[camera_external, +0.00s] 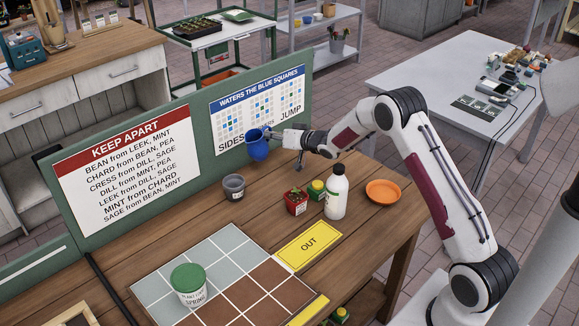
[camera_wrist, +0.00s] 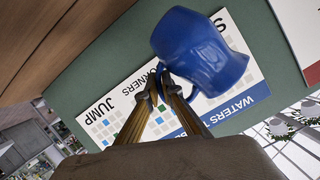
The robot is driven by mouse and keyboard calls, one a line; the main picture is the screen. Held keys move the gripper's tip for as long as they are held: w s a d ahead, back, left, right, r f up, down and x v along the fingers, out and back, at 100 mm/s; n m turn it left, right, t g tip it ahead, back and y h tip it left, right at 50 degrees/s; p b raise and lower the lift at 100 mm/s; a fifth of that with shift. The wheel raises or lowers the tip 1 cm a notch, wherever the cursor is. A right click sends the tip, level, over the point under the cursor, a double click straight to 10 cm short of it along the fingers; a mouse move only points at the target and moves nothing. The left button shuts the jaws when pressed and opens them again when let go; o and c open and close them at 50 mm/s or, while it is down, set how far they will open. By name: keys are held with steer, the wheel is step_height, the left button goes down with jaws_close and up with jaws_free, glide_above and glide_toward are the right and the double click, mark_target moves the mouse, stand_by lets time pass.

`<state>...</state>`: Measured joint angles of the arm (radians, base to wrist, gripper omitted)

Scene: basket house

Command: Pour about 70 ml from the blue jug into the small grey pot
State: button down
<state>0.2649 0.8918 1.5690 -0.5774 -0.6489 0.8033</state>
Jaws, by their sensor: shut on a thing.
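The blue jug (camera_external: 258,146) is in the air in front of the green board. My gripper (camera_external: 281,138) is shut on its handle, on the right side of the jug. In the wrist view the two fingertips (camera_wrist: 158,88) meet at the handle of the jug (camera_wrist: 203,52). The jug looks near upright in the external view; its contents are hidden. The small grey pot (camera_external: 234,187) stands upright on the wooden table, below and a little left of the jug in the picture, apart from it. Its inside looks dark.
A red pot with a plant (camera_external: 296,202), a yellow-green pot (camera_external: 316,189), a white bottle (camera_external: 336,192) and an orange dish (camera_external: 383,191) stand right of the grey pot. A green-lidded tub (camera_external: 188,285) stands on the tile grid. The green board (camera_external: 203,148) rises behind.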

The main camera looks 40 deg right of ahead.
mark_target(257, 144)
steer(key=shift+a+r+n, duration=0.45)
steer(key=shift+a+n, duration=0.05)
steer(key=a+n, duration=0.1)
steer(key=a+f+n+h, duration=0.1)
steer(key=shift+s+a+f+t, duration=0.1)
steer(key=shift+s+a+t, duration=0.1)
steer(key=shift+a+t, duration=0.1)
steer(key=shift+a+n+h, duration=0.55)
steer(key=shift+n+h, duration=0.25)
steer(key=shift+n, duration=0.3)
steer(key=shift+s+a+n+t+h, duration=0.15)
steer(key=shift+a+n+t+h, duration=0.3)
steer(key=shift+n, duration=0.65)
steer(key=shift+a+r+n+b, duration=0.55)
steer(key=shift+a+r+n, duration=0.1)
steer(key=shift+r+n, duration=0.15)
stand_by(0.5)
steer(key=shift+s+a+r+t, duration=0.1)
steer(key=shift+a+r+t, duration=0.15)
steer(key=shift+a, duration=0.25)
steer(key=shift+n+b, duration=0.3)
